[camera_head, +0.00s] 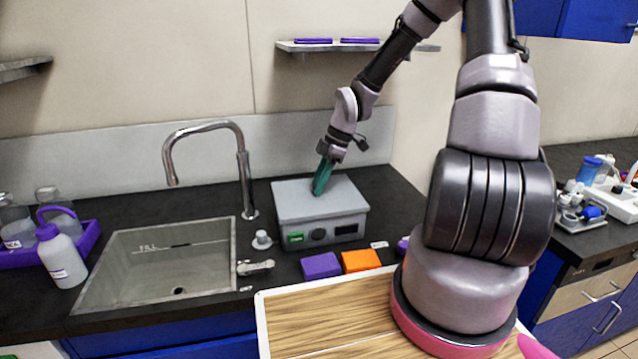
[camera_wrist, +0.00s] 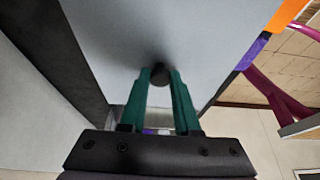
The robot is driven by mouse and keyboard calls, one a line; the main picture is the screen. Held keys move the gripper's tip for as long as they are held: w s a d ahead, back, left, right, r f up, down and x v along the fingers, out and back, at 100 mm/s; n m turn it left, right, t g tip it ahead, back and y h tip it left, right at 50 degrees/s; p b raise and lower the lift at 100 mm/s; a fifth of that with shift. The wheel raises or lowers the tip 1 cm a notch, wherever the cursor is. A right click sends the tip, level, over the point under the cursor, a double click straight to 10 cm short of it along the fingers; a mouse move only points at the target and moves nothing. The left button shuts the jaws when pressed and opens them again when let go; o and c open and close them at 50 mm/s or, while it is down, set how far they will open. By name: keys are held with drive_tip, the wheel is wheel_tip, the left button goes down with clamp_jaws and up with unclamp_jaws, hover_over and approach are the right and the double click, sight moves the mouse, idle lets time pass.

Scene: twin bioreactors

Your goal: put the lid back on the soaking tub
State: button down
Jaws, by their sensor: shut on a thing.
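In the wrist view the lid (camera_wrist: 205,45) fills the middle, with a dark round knob (camera_wrist: 159,75) between my green fingertips. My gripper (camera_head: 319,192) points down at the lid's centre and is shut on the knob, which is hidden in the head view.
The sink (camera_head: 155,265) and its tall curved tap (camera_head: 243,165) are to the left. A purple block (camera_head: 321,266) and an orange block (camera_head: 360,261) lie in front of the tub. A wooden-topped tray (camera_head: 320,325) is nearer. A wall shelf (camera_head: 350,47) hangs above.

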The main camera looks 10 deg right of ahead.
drive_tip(key=shift+f, duration=0.1)
idle(0.3)
drive_tip(key=shift+c, duration=0.4)
unclamp_jaws()
drive_tip(key=shift+r, duration=3.5)
clamp_jaws()
drive_tip(key=shift+f, duration=0.15)
